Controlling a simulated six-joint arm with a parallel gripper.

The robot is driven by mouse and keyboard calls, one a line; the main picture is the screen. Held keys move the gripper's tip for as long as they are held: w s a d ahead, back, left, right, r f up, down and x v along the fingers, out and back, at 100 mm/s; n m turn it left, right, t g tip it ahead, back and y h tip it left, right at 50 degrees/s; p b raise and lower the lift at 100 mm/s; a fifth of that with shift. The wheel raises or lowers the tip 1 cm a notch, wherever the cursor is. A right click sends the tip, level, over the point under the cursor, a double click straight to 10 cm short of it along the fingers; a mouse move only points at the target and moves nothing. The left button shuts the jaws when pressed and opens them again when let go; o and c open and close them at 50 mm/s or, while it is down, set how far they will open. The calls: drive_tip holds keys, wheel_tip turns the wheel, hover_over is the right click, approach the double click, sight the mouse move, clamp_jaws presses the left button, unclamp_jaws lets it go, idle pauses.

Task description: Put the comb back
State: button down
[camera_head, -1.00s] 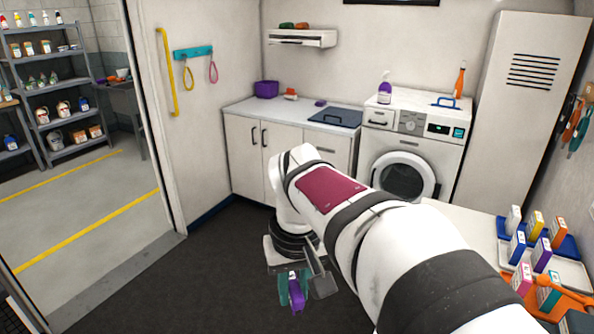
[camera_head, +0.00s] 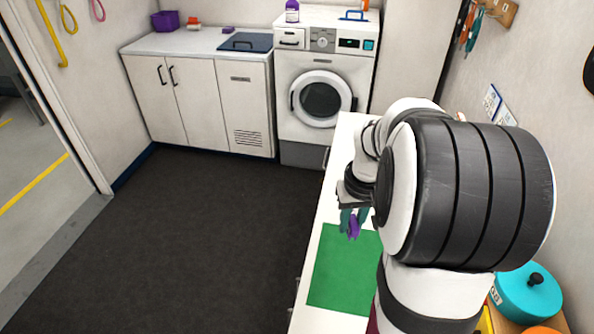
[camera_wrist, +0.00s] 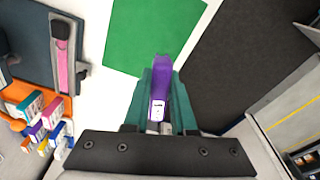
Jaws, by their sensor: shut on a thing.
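My gripper (camera_head: 353,222) has teal fingers and is shut on a long purple object (camera_wrist: 165,78) with a small white label. It may be the comb, but I see no teeth. The object also shows in the head view (camera_head: 354,228), between the fingers. My gripper is over the white counter near a flat green mat (camera_head: 345,272); the mat also shows in the wrist view (camera_wrist: 148,32), beyond the object's tip. The gap between object and counter cannot be judged. No other comb is clearly visible.
The white counter (camera_head: 349,128) runs along the right; my arm hides part of it. A teal lidded pot (camera_head: 535,295) stands at lower right. In the wrist view, a pink item (camera_wrist: 62,55) and several small boxes (camera_wrist: 40,120) are at left. Dark floor (camera_head: 190,240) is clear.

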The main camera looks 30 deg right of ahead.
drive_tip(key=s+d+f+m, duration=0.4)
drive_tip(key=s+d+f, duration=0.2)
drive_tip(key=s+d, duration=0.45)
hover_over(367, 262)
drive_tip(key=f, duration=0.4)
drive_tip(key=s+f, duration=0.1)
drive_tip(key=f, duration=0.2)
drive_tip(key=shift+a, duration=0.15)
drive_tip(key=shift+h, duration=0.3)
drive_tip(key=shift+w+f, duration=0.2)
drive_tip(key=shift+f, duration=0.95)
drive_tip(key=shift+w+f, duration=0.15)
drive_tip(key=shift+f, duration=0.95)
drive_tip(key=c, duration=0.7)
unclamp_jaws()
drive_tip(key=shift+f, duration=0.1)
drive_tip(key=shift+c, duration=0.2)
